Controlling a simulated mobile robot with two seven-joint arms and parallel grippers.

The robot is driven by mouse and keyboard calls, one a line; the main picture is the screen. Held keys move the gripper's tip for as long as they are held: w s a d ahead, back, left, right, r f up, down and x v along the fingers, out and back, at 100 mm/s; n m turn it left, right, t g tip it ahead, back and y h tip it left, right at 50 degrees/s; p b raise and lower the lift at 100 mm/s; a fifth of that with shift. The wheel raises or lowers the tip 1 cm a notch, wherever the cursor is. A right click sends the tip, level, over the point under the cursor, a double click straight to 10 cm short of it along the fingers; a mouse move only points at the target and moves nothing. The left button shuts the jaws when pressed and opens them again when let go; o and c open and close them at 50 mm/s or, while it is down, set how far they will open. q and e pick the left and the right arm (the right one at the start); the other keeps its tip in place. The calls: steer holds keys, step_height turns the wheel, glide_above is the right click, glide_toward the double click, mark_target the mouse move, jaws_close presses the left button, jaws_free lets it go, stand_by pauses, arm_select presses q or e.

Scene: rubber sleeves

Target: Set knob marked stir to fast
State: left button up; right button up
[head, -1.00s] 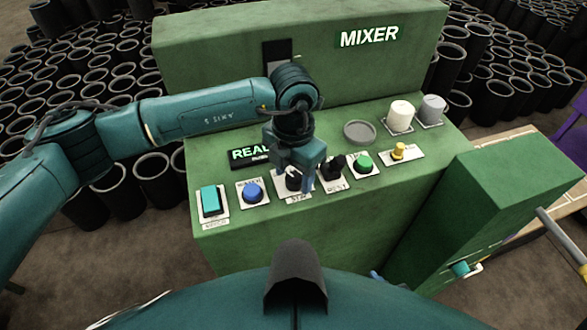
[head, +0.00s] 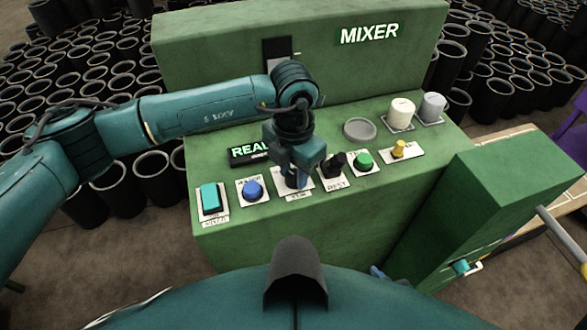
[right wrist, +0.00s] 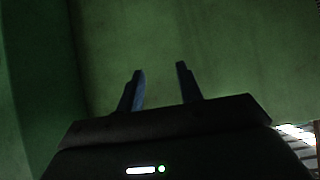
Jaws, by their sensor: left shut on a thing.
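The stir knob is on a white plate (head: 299,195) in the front row of the green mixer panel (head: 260,233). My left gripper (head: 296,181) points down over that plate and is shut on the knob, which it mostly hides; the knob's pointer and scale cannot be read. In the right wrist view my right gripper (right wrist: 160,88) has its two fingers apart with nothing between them, facing a dark green surface.
Left of the stir plate are a blue button (head: 252,190) and a teal rocker (head: 211,199). Right of it are a black switch (head: 333,165), a green button (head: 363,160) and a yellow knob (head: 399,149). A green cabinet (head: 490,210) stands at the right.

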arm_select(q)
steer(key=shift+f+m+b, duration=0.15)
steer(key=shift+m+b, duration=0.15)
steer(key=shift+b, duration=0.25)
steer(key=shift+f+m+b, duration=0.1)
steer(key=shift+m+b, duration=0.5)
steer(key=shift+b, duration=0.35)
steer(key=m+b, duration=0.3)
steer(key=b, duration=0.1)
steer(key=shift+b, duration=0.3)
steer(key=shift+m+b, duration=0.55)
steer(key=shift+m, duration=0.15)
steer(key=shift+m+b, duration=0.85)
steer(key=shift+m, duration=0.05)
steer(key=shift+m+b, duration=0.9)
steer(key=shift+m, duration=0.1)
steer(key=shift+r+m+b, duration=0.25)
steer(key=shift+m+b, duration=0.3)
steer(key=shift+m, duration=0.25)
arm_select(e)
steer(key=w+a+f+t+y, duration=0.1)
steer(key=a+f, duration=0.2)
steer(key=f, duration=0.2)
steer(key=shift+w+m+t+y, duration=0.2)
steer(key=shift+m+t+y, duration=0.1)
steer(key=shift+y, duration=0.1)
steer(key=shift+f, duration=0.15)
steer(key=shift+s, duration=0.1)
